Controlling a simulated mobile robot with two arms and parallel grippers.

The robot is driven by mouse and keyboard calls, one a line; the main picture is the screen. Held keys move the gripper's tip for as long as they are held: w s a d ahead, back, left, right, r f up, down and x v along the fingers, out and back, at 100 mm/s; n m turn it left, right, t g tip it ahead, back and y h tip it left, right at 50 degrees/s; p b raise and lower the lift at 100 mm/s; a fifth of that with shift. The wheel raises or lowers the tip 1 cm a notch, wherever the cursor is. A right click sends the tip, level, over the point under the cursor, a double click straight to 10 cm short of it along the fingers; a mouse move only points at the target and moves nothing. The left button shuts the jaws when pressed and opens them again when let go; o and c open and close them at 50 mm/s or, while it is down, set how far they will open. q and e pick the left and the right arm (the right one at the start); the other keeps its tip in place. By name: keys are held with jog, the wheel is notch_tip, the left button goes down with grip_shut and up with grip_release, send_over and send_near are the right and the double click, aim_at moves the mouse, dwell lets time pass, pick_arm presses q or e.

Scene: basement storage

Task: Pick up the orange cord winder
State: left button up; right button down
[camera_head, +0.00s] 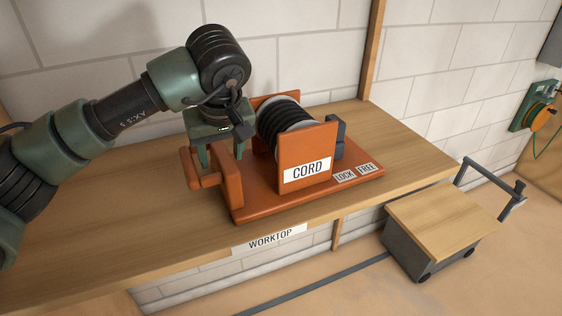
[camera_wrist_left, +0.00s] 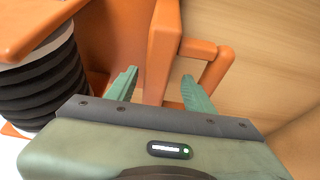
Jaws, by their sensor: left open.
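The orange cord winder (camera_head: 330,190) stands on the wooden worktop (camera_head: 120,240). It carries a spool of black cord (camera_head: 280,122), a front plate labelled CORD and a crank handle (camera_head: 207,181) at its left. My left gripper (camera_head: 222,160) is open, pointing down over the winder's left end, near the crank. In the left wrist view, its green fingers (camera_wrist_left: 159,76) stand on either side of an orange upright (camera_wrist_left: 163,45) of the winder, with the crank to the right. I cannot tell whether they touch it. My right gripper is not in view.
LOCK and FREE labels (camera_head: 355,172) sit on the winder's base beside a dark grey block (camera_head: 338,136). The worktop is clear left and right of the winder. A wood-topped grey cart (camera_head: 435,220) stands on the floor at right.

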pick_arm(q)
jog(key=x, duration=0.4)
jog(key=shift+w+d+f+p, duration=0.15)
jog(key=shift+f+p, duration=0.05)
jog(key=shift+p, duration=0.15)
grip_shut()
dwell(0.9)
jog(key=shift+w+d+r, duration=0.1)
jog(key=shift+w+r, duration=0.05)
jog(key=shift+r, duration=0.05)
